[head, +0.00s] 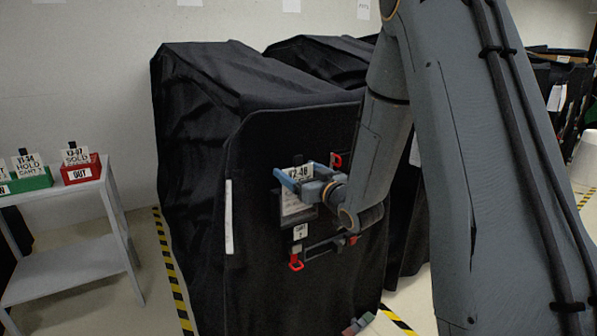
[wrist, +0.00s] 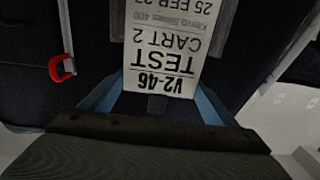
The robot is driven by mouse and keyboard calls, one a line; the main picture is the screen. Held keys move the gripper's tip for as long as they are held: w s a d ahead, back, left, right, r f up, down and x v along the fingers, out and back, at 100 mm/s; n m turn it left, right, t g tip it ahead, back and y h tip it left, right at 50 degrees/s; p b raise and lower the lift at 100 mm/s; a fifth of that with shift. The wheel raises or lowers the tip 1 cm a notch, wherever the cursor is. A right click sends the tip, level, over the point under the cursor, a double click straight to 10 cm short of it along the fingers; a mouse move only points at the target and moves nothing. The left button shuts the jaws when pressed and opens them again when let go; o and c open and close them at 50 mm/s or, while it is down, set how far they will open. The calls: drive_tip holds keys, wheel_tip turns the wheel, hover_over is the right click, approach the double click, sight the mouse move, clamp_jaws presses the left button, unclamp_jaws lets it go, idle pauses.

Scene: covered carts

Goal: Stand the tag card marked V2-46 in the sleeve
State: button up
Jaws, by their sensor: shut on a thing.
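The white tag card marked V2-46 (head: 298,173) is at the sleeve on the black cart cover. In the wrist view the card (wrist: 160,60) reads V2-46, TEST, CART 2, upside down. My gripper (head: 297,178) is shut on the card near its top, with a blue finger on each side in the wrist view (wrist: 157,104). The sleeve (head: 298,208) is a dark-edged pocket on the cover's front. The card's lower part looks greyer and seems to be behind the sleeve's clear front; its bottom edge is not clear to see.
The covered cart (head: 260,150) carries red clips (head: 296,264) and a small white label (head: 300,231) below the sleeve. A grey side table (head: 70,215) at left holds a green box (head: 28,182) and a red OUT box (head: 82,172) with other cards. Another covered cart stands behind.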

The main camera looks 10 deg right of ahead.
drive_tip(key=shift+f+b, duration=0.4)
drive_tip(key=shift+f, duration=0.35)
drive_tip(key=o, duration=1)
drive_tip(key=b+v, duration=0.1)
drive_tip(key=v, duration=0.7)
drive_tip(key=shift+w, duration=0.1)
